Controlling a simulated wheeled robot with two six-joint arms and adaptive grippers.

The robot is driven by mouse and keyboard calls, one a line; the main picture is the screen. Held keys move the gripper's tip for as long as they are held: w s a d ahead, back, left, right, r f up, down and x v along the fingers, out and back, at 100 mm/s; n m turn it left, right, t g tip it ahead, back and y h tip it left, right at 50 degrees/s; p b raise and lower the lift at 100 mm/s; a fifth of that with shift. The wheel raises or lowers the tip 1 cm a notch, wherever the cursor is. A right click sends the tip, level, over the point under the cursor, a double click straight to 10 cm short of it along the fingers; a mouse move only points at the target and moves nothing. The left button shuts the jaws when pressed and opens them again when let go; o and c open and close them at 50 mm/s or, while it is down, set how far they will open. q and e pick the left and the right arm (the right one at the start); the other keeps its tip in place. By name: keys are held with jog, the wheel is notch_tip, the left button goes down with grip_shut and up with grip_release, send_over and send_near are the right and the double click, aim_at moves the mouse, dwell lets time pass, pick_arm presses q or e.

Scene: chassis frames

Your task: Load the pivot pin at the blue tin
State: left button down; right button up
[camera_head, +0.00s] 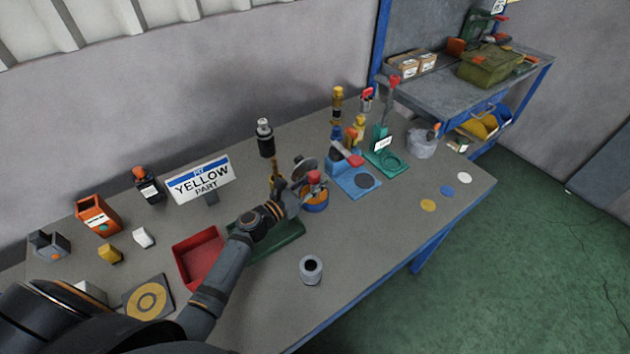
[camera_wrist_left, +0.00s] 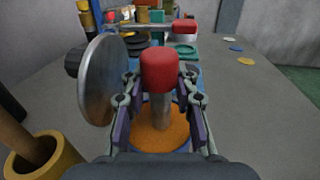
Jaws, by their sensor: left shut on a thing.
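The pivot pin has a red cap (camera_head: 314,177) and a grey metal shank; it also shows in the left wrist view (camera_wrist_left: 160,72). My left gripper (camera_head: 303,190) is shut on the pin, its fingers on both sides of the shank below the cap. The pin stands about upright over the blue tin (camera_head: 318,207), which has an orange inside (camera_wrist_left: 160,135). The shank's lower end meets the orange area in the picture; I cannot tell whether it touches. My right gripper is not in view.
A grey disc (camera_wrist_left: 104,80) stands close left of the pin. A yellow cup (camera_wrist_left: 42,158) is at lower left. Blue (camera_head: 352,176) and green (camera_head: 390,160) fixtures stand beyond. A red tray (camera_head: 183,272) and a grey cylinder (camera_head: 311,270) are nearer.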

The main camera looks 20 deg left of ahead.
aim_at(315, 174)
pick_arm(q)
jog(key=shift+r+p, duration=3.2)
jog(key=shift+r, duration=0.3)
jog(key=shift+f, duration=0.1)
jog(key=s+a+n+t+y+b, duration=0.2)
jog(key=s+n+y, duration=0.3)
jog(key=y, duration=0.3)
jog(key=shift+s+r+n+y+b, duration=0.35)
jog(key=shift+s+n+y+b, duration=0.05)
jog(key=shift+s, duration=0.4)
